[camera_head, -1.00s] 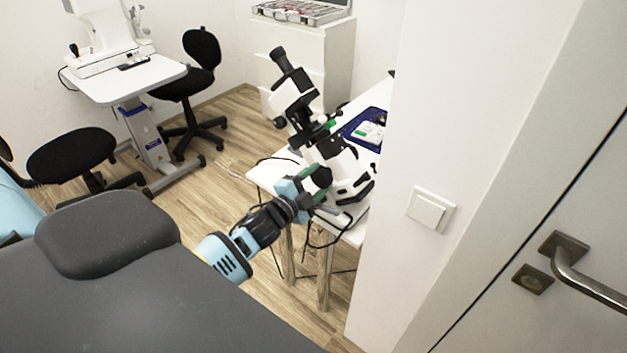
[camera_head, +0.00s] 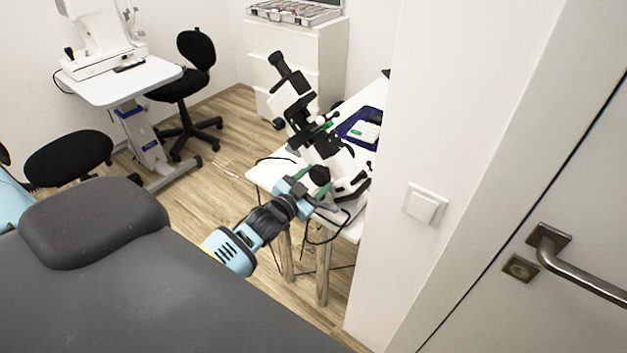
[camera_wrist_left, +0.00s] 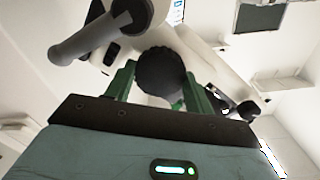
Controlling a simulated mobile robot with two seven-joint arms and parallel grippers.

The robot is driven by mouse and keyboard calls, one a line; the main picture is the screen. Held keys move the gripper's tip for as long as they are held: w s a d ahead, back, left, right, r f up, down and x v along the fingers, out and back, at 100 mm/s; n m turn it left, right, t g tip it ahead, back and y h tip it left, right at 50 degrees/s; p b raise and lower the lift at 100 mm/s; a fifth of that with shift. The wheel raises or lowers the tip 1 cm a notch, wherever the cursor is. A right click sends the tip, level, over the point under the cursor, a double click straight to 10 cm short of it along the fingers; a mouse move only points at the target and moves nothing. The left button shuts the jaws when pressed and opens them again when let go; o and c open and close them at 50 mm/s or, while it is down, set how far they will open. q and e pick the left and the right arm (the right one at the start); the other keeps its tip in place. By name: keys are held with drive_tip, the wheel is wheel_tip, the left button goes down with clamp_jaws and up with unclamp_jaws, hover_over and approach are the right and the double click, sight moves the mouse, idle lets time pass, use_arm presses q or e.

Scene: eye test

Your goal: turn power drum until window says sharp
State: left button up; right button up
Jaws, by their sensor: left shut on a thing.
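The white and black lensmeter (camera_head: 297,100) stands on a small white table, its eyepiece tube tilted up to the left. My left gripper (camera_head: 318,184) is at the lower side of the device, closed around a black round drum (camera_head: 320,175). In the left wrist view the ribbed black drum (camera_wrist_left: 162,74) sits between the two green fingers (camera_wrist_left: 160,88). A small lit bluish patch shows at the top of that view; I cannot tell whether it is the window, and no word is readable. My right gripper is not in view.
The white table (camera_head: 262,174) also holds a dark blue tray (camera_head: 349,131), with cables hanging at its edge. A white wall with a switch (camera_head: 425,205) stands close on the right, then a door handle (camera_head: 580,275). A grey padded chair (camera_head: 95,222) fills the lower left.

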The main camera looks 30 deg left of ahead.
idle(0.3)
use_arm(q)
drive_tip(key=o, duration=1)
drive_tip(key=shift+s+a, duration=0.2)
drive_tip(key=shift+s, duration=1.75)
drive_tip(key=shift+s+a, duration=0.15)
drive_tip(key=shift+s, duration=1.8)
